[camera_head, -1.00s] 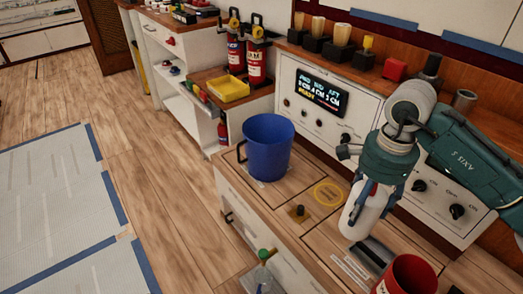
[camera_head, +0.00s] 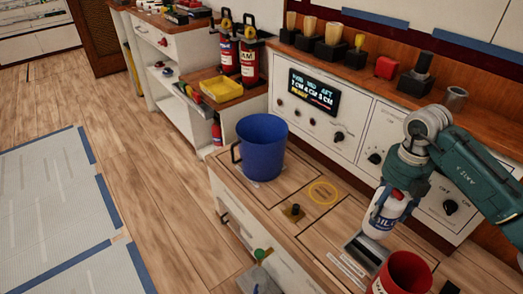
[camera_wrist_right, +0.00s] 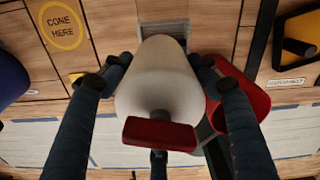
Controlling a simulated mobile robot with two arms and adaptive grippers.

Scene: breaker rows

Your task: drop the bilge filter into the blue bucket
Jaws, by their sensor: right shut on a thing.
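My left gripper is not in view.
A red container (camera_head: 405,274) stands on the counter, below the filter in the picture. A yellow ring mark (camera_head: 323,192) and a small dark knob (camera_head: 293,211) lie between bucket and filter. A yellow tray (camera_head: 222,88) and fire extinguishers (camera_head: 250,62) are behind the bucket.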

